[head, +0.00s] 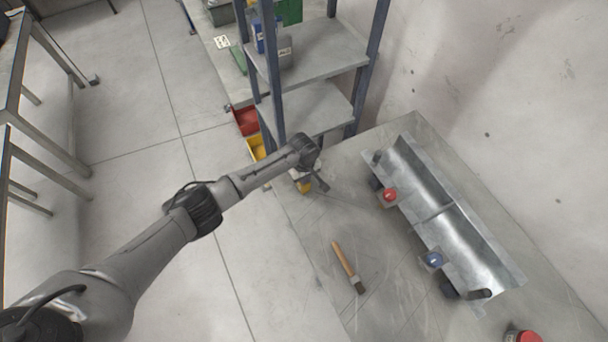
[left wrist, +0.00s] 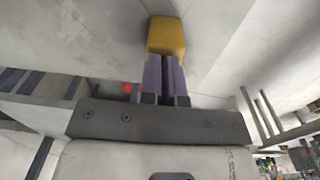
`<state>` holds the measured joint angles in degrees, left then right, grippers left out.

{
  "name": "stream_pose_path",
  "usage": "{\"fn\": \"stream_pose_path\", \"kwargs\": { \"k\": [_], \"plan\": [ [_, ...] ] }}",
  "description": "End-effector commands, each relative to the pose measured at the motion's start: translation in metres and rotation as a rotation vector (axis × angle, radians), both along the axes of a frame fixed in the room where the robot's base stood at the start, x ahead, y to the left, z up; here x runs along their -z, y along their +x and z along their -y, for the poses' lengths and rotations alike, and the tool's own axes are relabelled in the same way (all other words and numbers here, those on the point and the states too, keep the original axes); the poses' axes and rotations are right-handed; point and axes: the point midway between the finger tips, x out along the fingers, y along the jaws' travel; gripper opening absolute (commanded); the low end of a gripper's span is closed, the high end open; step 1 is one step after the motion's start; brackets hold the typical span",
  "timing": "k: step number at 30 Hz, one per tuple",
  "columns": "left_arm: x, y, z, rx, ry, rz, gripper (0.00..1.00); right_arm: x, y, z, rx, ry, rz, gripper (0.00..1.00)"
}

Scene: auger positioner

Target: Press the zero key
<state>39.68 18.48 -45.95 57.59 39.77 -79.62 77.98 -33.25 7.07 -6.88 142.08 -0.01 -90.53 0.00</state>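My left gripper (head: 307,183) points down over the left part of the grey table. In the left wrist view its two fingers (left wrist: 166,60) lie close together, with only a narrow dark gap between them. A yellow block (left wrist: 166,36) shows just beyond the fingertips; I cannot tell whether they touch it. In the head view, a bit of yellow shows under the gripper. On the metal trough unit (head: 440,215) at the right are a red button (head: 389,195) and a blue button (head: 433,260) with a small white mark. No label reading zero can be made out. My right gripper is not in view.
A brush (head: 346,266) with a wooden handle lies on the table (head: 390,300) between my left gripper and the trough unit. A shelf rack (head: 310,105) stands behind the gripper. A red round thing (head: 525,337) is at the lower right edge.

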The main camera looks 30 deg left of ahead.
Motion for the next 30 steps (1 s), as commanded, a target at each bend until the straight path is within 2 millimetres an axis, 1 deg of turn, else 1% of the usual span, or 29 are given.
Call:
{"fn": "stream_pose_path", "kwargs": {
  "k": [1,4,8,14,15,21,24,27,30],
  "plan": [
    [0.013,-0.008,-0.005,-0.003,0.014,-0.016,0.0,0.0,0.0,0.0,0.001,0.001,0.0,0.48],
    [0.005,-0.008,-0.005,-0.003,0.013,-0.015,0.0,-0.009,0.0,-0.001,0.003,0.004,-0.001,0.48],
    [-0.014,-0.006,-0.005,-0.004,0.01,-0.012,0.0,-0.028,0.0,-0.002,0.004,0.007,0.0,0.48],
    [-0.048,-0.002,-0.003,-0.003,0.003,-0.002,0.0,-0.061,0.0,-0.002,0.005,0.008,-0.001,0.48],
    [-0.052,-0.001,-0.003,-0.002,0.001,0.001,0.0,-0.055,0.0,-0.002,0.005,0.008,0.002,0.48],
    [-0.093,-0.001,-0.003,-0.002,0.002,0.003,0.0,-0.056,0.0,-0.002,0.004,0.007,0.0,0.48],
    [-0.109,0.0,-0.003,-0.002,0.001,0.002,0.0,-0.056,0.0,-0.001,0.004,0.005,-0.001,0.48],
    [-0.122,0.0,-0.003,-0.002,0.001,0.002,0.0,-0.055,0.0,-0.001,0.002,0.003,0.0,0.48],
    [-0.131,0.0,-0.003,-0.003,0.001,0.002,0.0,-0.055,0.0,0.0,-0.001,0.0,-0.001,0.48]
  ]
}}
